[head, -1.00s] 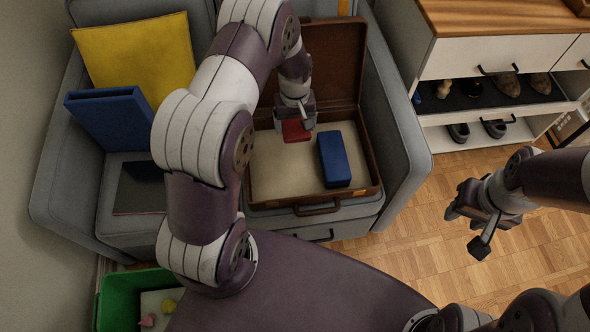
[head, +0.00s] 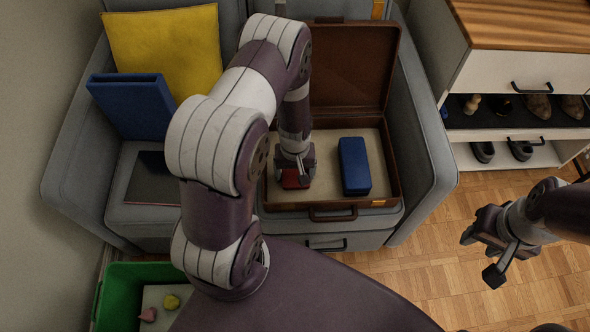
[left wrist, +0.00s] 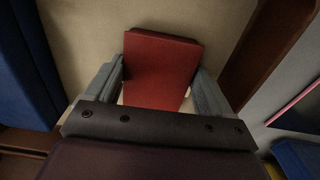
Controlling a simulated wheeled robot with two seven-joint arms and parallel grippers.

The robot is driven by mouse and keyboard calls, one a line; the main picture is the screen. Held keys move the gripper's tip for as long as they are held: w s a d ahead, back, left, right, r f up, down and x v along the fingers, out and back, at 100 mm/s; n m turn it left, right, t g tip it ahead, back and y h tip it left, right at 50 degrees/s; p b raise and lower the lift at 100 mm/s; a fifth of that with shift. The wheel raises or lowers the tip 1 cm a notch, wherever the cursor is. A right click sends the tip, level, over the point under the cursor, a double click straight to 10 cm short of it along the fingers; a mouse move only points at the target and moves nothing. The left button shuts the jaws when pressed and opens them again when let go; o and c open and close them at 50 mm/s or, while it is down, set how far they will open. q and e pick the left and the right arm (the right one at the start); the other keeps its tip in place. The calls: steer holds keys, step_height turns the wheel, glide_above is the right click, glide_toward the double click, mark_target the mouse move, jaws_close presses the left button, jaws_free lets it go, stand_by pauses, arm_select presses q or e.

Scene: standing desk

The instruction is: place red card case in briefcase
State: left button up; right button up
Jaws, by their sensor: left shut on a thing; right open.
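The red card case (head: 291,180) is inside the open brown briefcase (head: 338,211), in its front left part. My left gripper (head: 294,172) is shut on it from above. In the left wrist view the red card case (left wrist: 160,68) sits between the two grey fingers of my left gripper (left wrist: 158,88), over the beige lining. I cannot tell whether it touches the lining. My right gripper (head: 488,252) is open and empty, above the wooden floor on the right.
A blue box (head: 354,166) stands in the briefcase, right of the red card case. A yellow cushion (head: 165,50), a blue binder (head: 135,105) and a dark flat item (head: 155,180) are on the grey sofa. A green bin (head: 120,300) is at lower left; a shoe cabinet (head: 520,75) at right.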

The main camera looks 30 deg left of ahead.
arm_select(q)
steer(key=o, duration=0.9)
steer(key=shift+f, duration=0.1)
step_height(320, 180, up, 12)
steer(key=f+p, duration=0.1)
steer(key=p, duration=0.4)
step_height(320, 180, up, 13)
steer(key=m+t, duration=0.1)
steer(key=m, duration=0.3)
glide_above(295, 173)
steer(key=s+d, duration=0.3)
steer(key=d, duration=0.1)
steer(key=s+r+m, duration=0.1)
steer(key=s+d+r, duration=0.1)
steer(key=s, duration=0.1)
steer(key=s+r+m, duration=0.1)
steer(key=shift+s+d+r+m, duration=0.15)
steer(key=shift+d+m, duration=0.15)
